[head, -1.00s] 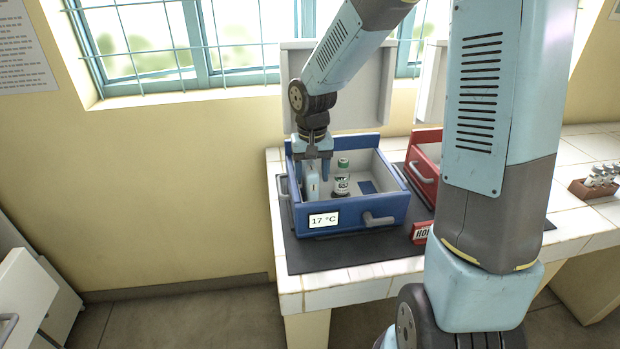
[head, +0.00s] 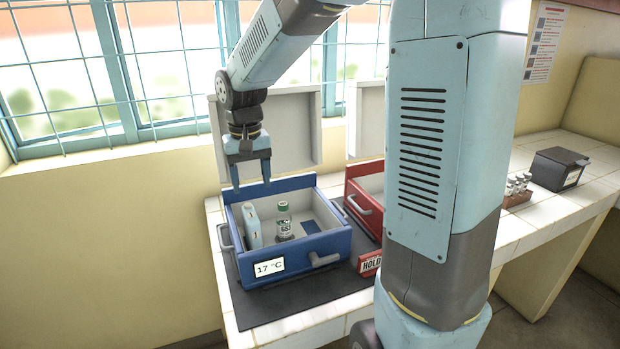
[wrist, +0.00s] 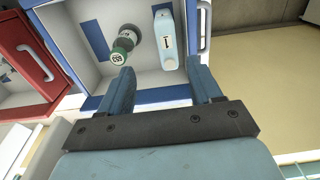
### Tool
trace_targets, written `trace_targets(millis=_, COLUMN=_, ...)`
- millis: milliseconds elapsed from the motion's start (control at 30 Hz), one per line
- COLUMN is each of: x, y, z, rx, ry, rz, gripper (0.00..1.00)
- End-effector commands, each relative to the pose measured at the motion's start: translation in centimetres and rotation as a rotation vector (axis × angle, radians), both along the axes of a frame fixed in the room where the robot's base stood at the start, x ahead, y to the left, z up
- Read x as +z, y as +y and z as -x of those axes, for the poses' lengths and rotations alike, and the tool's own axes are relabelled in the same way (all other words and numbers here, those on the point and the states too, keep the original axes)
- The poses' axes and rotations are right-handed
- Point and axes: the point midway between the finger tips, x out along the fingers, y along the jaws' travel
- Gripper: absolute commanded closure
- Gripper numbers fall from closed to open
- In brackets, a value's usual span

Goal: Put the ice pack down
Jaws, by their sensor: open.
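The ice pack (head: 252,225), a light blue upright block with a dark mark, stands inside the blue box (head: 300,268) near its left wall. It also shows in the wrist view (wrist: 166,42). My gripper (head: 252,188) is open and empty above the back left of the box, apart from the ice pack. In the wrist view its two fingers (wrist: 162,85) are spread, with the ice pack beyond them. The box has its lid (head: 290,130) raised and a label reading 17 °C.
A green-capped bottle (head: 283,220) stands in the blue box, right of the ice pack. A red box (head: 362,195) is to the right, with a red HOLD sign (head: 370,264) in front. A vial rack (head: 517,195) and a dark box (head: 558,169) are farther right.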

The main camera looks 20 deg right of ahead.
Motion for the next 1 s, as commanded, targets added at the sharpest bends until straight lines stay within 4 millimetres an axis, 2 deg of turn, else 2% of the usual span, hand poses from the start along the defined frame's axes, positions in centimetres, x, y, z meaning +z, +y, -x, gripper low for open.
trace_targets(millis=200, x=3.3, y=-2.6, z=3.8, rx=-0.004, ry=-0.097, rz=0.034, gripper=0.36)
trace_targets(millis=500, x=7.0, y=-6.5, z=10.1, rx=-0.009, ry=-0.239, rz=0.049, gripper=0.36)
trace_targets(millis=800, x=8.8, y=-9.8, z=16.7, rx=-0.008, ry=-0.379, rz=0.025, gripper=0.36)
trace_targets(millis=1000, x=9.0, y=-11.2, z=19.8, rx=-0.005, ry=-0.448, rz=0.000, gripper=0.36)
